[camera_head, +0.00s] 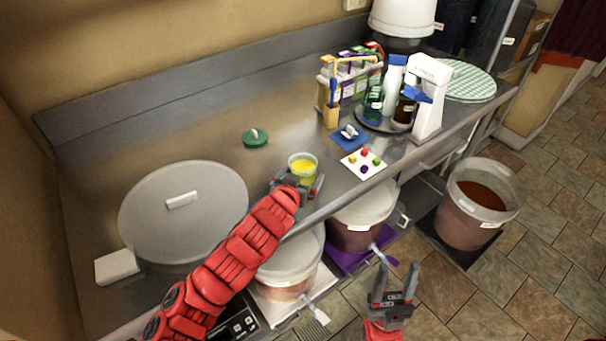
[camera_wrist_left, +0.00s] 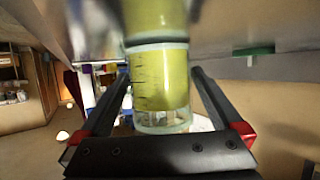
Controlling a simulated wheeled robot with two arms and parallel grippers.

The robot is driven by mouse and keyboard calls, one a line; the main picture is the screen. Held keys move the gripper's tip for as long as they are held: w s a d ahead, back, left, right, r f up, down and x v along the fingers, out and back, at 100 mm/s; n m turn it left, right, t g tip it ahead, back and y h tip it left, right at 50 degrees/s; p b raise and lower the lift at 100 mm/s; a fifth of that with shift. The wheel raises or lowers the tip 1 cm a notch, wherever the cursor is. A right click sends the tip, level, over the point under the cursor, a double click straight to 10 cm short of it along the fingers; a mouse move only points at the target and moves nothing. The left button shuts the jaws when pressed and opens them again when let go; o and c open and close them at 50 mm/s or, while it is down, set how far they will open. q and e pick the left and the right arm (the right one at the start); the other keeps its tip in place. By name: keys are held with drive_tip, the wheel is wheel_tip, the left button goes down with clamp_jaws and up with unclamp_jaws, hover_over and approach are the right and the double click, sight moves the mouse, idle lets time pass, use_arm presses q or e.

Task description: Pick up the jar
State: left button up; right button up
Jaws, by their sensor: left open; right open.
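The jar (camera_head: 303,168) is a clear glass with yellow contents, standing upright near the front edge of the metal counter. My left gripper (camera_head: 297,181) is at the jar, with one finger on each side of it. In the left wrist view the yellow jar (camera_wrist_left: 160,85) shows between the two open dark fingers, and volume marks show on its wall. A gap seems to remain beside the fingers, but contact is hard to tell. My right gripper (camera_head: 393,282) is open and empty, low over the floor in front of the counter.
A green lid (camera_head: 255,138) lies behind the jar. A white card with coloured pieces (camera_head: 363,163) and a blue pad (camera_head: 346,139) lie to the right. A large round lid (camera_head: 183,212) covers the left. Buckets (camera_head: 359,222) stand below the counter.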

use_arm(q)
drive_tip(key=shift+w+f, duration=0.15)
drive_tip(key=shift+w, duration=0.2)
clamp_jaws()
idle(0.3)
